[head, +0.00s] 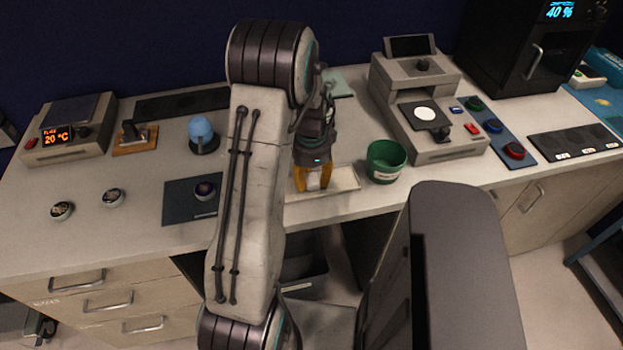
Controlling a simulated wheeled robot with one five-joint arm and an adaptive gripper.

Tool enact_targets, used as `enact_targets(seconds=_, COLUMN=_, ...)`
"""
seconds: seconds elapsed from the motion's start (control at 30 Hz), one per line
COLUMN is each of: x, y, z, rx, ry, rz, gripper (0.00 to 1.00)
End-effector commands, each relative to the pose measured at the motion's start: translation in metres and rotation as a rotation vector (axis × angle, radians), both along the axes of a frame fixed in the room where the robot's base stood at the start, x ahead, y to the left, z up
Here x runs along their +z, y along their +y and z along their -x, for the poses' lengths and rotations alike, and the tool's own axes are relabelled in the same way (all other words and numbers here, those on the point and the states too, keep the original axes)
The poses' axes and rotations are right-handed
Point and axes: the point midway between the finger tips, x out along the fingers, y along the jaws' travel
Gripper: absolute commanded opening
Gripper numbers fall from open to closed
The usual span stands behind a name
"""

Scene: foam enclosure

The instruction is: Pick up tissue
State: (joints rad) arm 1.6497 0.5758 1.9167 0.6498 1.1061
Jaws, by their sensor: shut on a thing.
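My gripper (312,181) reaches down over the bench, just left of the green tub. Its orange fingers are closed on a small white thing, which looks like the tissue (314,180). The tissue is small here and partly hidden by the fingers. A pale flat tray (345,178) lies under and beside the fingertips. I cannot tell whether the tissue touches the tray or is held just above it.
A green tub (386,160) stands right of my gripper. Behind it is a grey instrument (425,95). A dark mat (185,209) with a small round jar (205,190) lies to the left, near a blue-domed item (201,130). The bench's front edge is close.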

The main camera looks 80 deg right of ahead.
Motion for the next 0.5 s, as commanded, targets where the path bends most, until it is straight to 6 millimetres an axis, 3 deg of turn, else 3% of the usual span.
enact_targets(seconds=0.17, x=0.009, y=-0.001, z=0.0, rx=0.0, ry=0.0, rz=0.002, gripper=0.31)
enact_targets(seconds=0.37, x=0.037, y=-0.002, z=0.0, rx=0.0, ry=0.001, rz=0.007, gripper=0.31)
enact_targets(seconds=0.5, x=0.053, y=0.003, z=0.025, rx=-0.007, ry=0.0, rz=0.004, gripper=0.31)
